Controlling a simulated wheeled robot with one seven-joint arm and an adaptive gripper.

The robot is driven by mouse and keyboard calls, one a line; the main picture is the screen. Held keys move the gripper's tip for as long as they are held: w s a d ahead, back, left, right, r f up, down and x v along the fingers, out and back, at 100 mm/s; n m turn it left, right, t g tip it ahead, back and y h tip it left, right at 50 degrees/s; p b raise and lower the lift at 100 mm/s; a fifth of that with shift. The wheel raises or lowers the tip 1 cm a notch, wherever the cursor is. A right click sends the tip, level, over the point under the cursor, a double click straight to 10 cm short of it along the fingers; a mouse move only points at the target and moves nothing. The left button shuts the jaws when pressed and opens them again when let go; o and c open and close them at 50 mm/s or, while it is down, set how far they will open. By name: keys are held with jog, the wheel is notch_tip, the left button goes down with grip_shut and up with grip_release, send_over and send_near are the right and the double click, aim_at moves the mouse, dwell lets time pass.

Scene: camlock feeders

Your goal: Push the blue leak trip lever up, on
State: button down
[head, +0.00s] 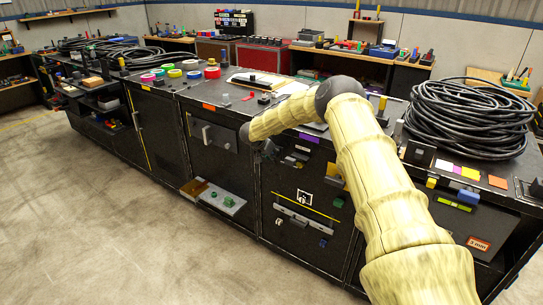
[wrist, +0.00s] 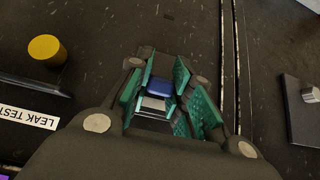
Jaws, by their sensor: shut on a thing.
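The blue leak trip lever (wrist: 161,84) shows in the wrist view between the teal pads of my gripper (wrist: 158,90). My gripper is shut on it. A grey part (wrist: 154,103) sits just below the blue one in this view. The lever's base is hidden by the fingers. A white label reading "LEAK TEST" (wrist: 28,117) lies to the left. In the head view my gripper (head: 264,151) is small and dark, at the front of the black cabinet; the lever cannot be made out there.
In the wrist view a yellow knob (wrist: 46,50) stands at upper left, and a plate with a grey knob (wrist: 309,95) is at right. Black cable coils (head: 468,115) lie on top.

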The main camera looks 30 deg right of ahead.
jog(key=c, duration=1.3)
grip_release()
jog(key=shift+d, duration=0.1)
jog(key=v, duration=1.2)
